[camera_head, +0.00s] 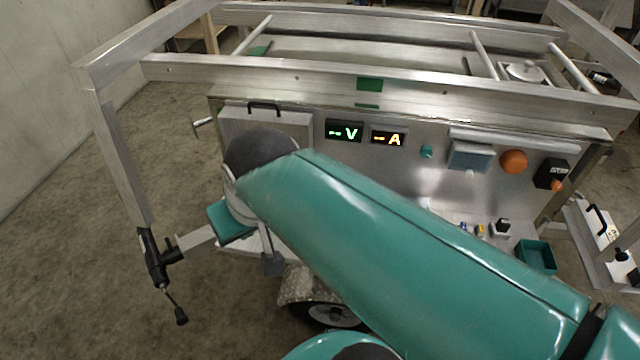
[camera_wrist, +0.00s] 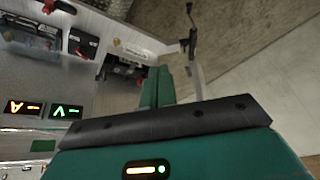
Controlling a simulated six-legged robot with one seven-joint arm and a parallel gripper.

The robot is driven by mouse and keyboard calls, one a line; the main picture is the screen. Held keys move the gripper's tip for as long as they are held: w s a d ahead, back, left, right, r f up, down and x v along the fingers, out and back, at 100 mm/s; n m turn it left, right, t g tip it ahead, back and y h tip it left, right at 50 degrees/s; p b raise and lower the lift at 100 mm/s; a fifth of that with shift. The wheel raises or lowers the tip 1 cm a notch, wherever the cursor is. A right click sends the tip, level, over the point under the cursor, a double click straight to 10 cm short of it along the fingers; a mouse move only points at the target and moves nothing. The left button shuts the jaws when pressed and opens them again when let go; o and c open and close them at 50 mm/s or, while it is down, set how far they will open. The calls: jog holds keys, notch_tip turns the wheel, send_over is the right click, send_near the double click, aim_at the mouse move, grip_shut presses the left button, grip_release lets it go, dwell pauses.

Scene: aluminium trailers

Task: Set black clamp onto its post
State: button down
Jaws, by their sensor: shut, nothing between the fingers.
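My gripper (camera_wrist: 157,88) shows in the wrist view as two teal fingers side by side, shut and empty, beyond a black bar. In the head view, my arm covers most of the gripper and the lower left of the panel. In the wrist view, an opening beside the panel holds small black and red parts (camera_wrist: 125,76). A dark block (camera_wrist: 84,43) sits nearby with a red part (camera_wrist: 58,6) above it in the picture. I cannot tell which dark part is the black clamp, and I cannot make out its post.
The trailer panel (camera_head: 433,175) carries lit V (camera_head: 344,131) and A (camera_head: 388,138) displays and an orange knob (camera_head: 513,161). A teal bin (camera_head: 536,257) stands at right. A black jack (camera_head: 153,258) is at the frame's left. The floor at left is clear.

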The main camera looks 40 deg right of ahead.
jog(key=w+d+f+m+g+y, duration=0.1)
jog(key=w+d+f+m+y, duration=0.4)
jog(key=d+m, duration=0.3)
jog(key=w+d+f+m+g+y, duration=0.1)
jog(key=w+d+f+m+y, duration=0.3)
jog(key=d+f+m, duration=0.35)
jog(key=s+d+f+m+t, duration=0.1)
jog(key=d+f+m+t, duration=0.2)
jog(key=d, duration=0.4)
jog(key=s+d+f+m+t, duration=0.2)
jog(key=d+f+m+t, duration=0.2)
jog(key=d, duration=0.4)
jog(key=s+d+f+m+t, duration=0.2)
jog(key=d+f+m+t, duration=0.2)
jog(key=d+m+t, duration=0.1)
jog(key=shift+s+d+f+m+t, duration=0.15)
jog(key=shift+d+m, duration=0.15)
jog(key=shift+d, duration=0.4)
jog(key=shift+d+r+m+t, duration=0.15)
jog(key=shift+d+m, duration=0.1)
jog(key=shift+d, duration=0.45)
jog(key=shift+f, duration=0.1)
jog(key=x, duration=1.4)
